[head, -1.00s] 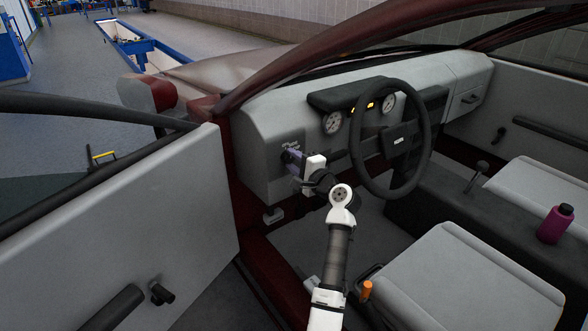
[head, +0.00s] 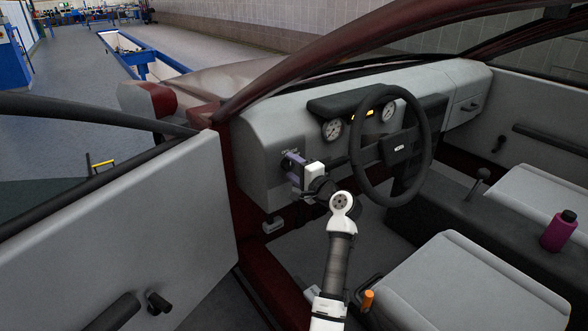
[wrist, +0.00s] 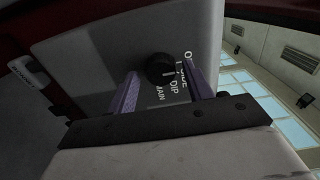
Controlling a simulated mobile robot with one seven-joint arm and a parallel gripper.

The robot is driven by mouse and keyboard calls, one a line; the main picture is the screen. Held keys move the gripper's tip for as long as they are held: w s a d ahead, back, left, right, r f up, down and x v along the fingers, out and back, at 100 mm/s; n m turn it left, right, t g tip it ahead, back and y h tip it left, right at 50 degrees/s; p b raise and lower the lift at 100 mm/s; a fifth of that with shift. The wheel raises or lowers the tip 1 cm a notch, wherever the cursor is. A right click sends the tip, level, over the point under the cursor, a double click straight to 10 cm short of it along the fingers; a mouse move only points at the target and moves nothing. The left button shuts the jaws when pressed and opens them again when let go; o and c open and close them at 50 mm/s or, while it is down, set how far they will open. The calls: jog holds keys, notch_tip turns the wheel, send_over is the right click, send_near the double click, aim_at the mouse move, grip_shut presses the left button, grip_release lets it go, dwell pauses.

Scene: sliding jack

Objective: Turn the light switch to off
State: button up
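The light switch is a round black knob (wrist: 160,69) on the grey dashboard panel in the wrist view. White lettering beside it reads DIP and MAIN, with other words partly covered by a finger. I cannot tell clearly which mark the knob points to. My gripper (wrist: 160,78) is open, its two purple fingers on either side of the knob, with gaps visible. I cannot tell whether the tips reach past the knob's face. In the head view my gripper (head: 289,163) is at the left end of the dashboard and hides the knob.
The steering wheel (head: 393,143) is close to the right of my arm. The open car door (head: 130,225) is on the left. A seat (head: 455,285) with an orange-topped lever (head: 367,300) is below right. A magenta bottle (head: 558,232) stands farther right.

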jog(key=shift+d, duration=0.1)
jog(key=b+v, duration=0.1)
jog(key=v, duration=1.2)
jog(key=shift+s+d, duration=0.2)
jog(key=shift+s, duration=0.15)
